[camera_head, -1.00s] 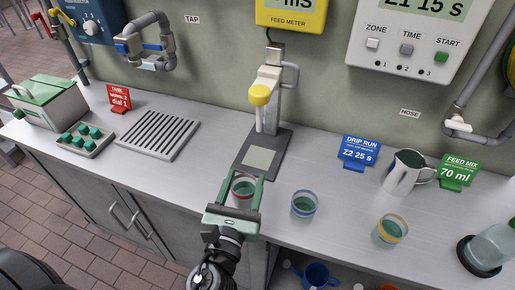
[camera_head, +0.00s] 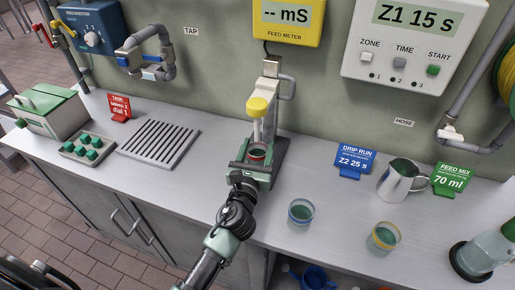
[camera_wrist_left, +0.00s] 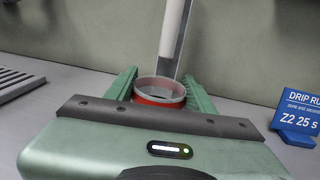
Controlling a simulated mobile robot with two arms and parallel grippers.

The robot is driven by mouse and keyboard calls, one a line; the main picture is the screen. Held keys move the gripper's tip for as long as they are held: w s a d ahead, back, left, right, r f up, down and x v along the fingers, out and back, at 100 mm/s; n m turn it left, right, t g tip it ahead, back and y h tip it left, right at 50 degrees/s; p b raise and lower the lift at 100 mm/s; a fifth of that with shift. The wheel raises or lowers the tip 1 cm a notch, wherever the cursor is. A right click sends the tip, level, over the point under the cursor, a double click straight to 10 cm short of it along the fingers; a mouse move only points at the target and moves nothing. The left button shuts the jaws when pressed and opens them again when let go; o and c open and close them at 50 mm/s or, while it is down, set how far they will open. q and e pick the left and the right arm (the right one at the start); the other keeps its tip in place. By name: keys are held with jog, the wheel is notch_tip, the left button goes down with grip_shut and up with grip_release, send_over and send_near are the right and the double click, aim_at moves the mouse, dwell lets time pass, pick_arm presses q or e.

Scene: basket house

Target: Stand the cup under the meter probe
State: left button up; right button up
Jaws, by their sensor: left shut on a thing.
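A clear cup with a red band (camera_head: 257,152) is at the meter stand, below the white probe (camera_head: 257,126) with its yellow top. My left gripper (camera_head: 256,160) is shut on this cup, a finger on each side. In the left wrist view the cup (camera_wrist_left: 159,92) looks upright between the green fingers, and the probe (camera_wrist_left: 172,35) comes down right behind or over its rim; I cannot tell whether the tip is inside. The stand's dark base (camera_head: 279,158) is partly hidden by the gripper, as is the cup's bottom. The feed meter (camera_head: 287,32) reads "-- mS". My right gripper is not in view.
A blue-banded cup (camera_head: 301,211) and a yellow-banded cup (camera_head: 384,236) stand to the right. A metal jug (camera_head: 393,181), a blue card (camera_head: 353,163) and a green card (camera_head: 452,181) are behind them. A slotted drain tray (camera_head: 158,146) lies left. The counter between is clear.

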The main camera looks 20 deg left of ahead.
pick_arm(q)
jog(key=shift+s+r, duration=0.1)
jog(key=shift+s, duration=0.05)
jog(key=o, duration=1.6)
jog(key=shift+r, duration=0.1)
jog(key=s, duration=0.3)
jog(key=s+b, duration=0.1)
jog(key=s, duration=0.3)
jog(key=s+d+b, duration=0.1)
jog(key=s, duration=0.3)
jog(key=shift+s+f, duration=0.15)
jog(key=shift+f, duration=0.05)
jog(key=shift+s+r, duration=0.1)
jog(key=shift+s, duration=0.2)
jog(key=shift+d, duration=0.1)
